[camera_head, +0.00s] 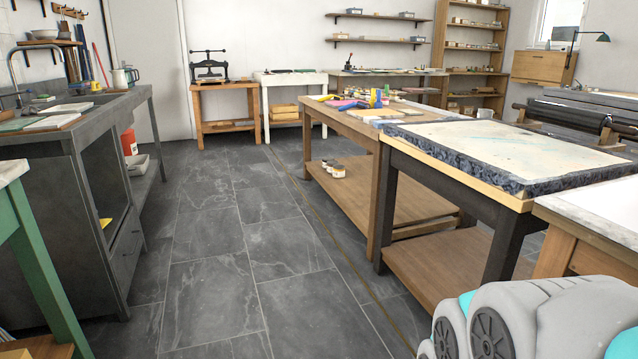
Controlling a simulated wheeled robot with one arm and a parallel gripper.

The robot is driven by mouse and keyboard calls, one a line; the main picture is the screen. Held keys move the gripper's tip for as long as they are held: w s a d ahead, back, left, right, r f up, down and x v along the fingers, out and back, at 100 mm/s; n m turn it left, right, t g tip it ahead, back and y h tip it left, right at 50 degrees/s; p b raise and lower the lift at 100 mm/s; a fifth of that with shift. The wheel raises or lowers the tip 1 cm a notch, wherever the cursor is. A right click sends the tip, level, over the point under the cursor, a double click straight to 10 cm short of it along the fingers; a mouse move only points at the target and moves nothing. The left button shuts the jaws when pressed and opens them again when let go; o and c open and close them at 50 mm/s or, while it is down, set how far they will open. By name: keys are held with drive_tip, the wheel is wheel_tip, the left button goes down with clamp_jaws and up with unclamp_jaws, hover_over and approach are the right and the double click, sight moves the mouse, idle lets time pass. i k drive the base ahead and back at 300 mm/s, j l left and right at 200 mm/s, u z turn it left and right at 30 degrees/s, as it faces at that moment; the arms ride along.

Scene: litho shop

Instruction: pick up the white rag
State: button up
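I cannot pick out the white rag for certain. A pale flat thing (53,121) lies on the near part of the grey sink counter (100,112) at the left, and another whitish flat piece (66,107) lies just behind it. Both are too small to tell whether they are cloth. My gripper is not in view; only a grey and teal part of my own body shows at the lower right.
A clear tiled aisle (220,240) runs up the middle. A wooden worktable (345,122) and a pale-topped, dark-legged table (515,150) border it on the right. A green-legged table (35,265) stands at the near left. A black press (208,68) is at the back.

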sight(369, 120)
drive_tip(key=i+j+u, duration=0.1)
drive_tip(key=i+u, duration=0.2)
drive_tip(key=i, duration=1.7)
